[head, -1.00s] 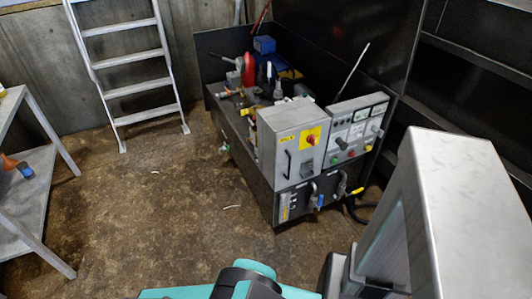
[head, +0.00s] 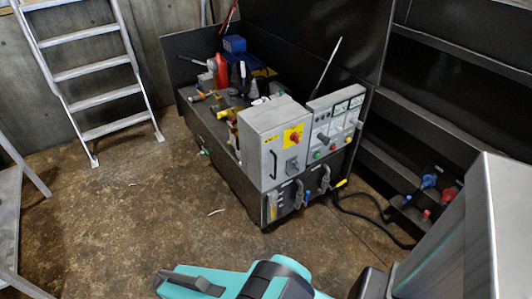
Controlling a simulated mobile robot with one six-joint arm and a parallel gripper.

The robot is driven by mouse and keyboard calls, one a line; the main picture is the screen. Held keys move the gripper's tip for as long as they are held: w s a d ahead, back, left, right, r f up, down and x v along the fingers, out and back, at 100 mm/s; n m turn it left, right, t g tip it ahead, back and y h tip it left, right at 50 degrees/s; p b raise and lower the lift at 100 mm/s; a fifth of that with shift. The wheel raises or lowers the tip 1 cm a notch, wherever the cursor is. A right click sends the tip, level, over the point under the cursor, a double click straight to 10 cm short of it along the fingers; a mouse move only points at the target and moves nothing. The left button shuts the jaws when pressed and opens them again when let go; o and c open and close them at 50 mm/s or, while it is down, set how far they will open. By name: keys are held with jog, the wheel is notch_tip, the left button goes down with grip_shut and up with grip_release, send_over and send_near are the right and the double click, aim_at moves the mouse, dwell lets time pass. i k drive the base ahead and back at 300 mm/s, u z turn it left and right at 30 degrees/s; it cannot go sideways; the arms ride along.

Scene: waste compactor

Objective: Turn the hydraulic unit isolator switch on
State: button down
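The hydraulic unit (head: 222,165) stands on the floor in the middle of the head view. A grey cabinet (head: 258,148) on its near end carries a red rotary switch on a yellow plate (head: 294,135), which looks like the isolator switch. The switch's exact setting is too small to tell. Beside it on the right is a grey control panel (head: 338,126) with gauges and coloured knobs. My teal arm shows at the bottom of the view, apart from the unit. I cannot make out my gripper's fingertips.
Below the cabinet are levers and a yellow-handled valve (head: 342,183). A black hose (head: 375,218) runs along the floor to the right, by a dark box with blue and red fittings (head: 429,182). A ladder (head: 92,75) leans at the left.

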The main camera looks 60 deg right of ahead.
aim_at(295, 137)
jog(key=u, duration=1.25)
jog(key=k, duration=0.1)
jog(key=z, duration=2.6)
jog(key=k, duration=0.95)
jog(key=u, duration=0.15)
jog(key=i, duration=0.6)
jog(key=z, duration=0.05)
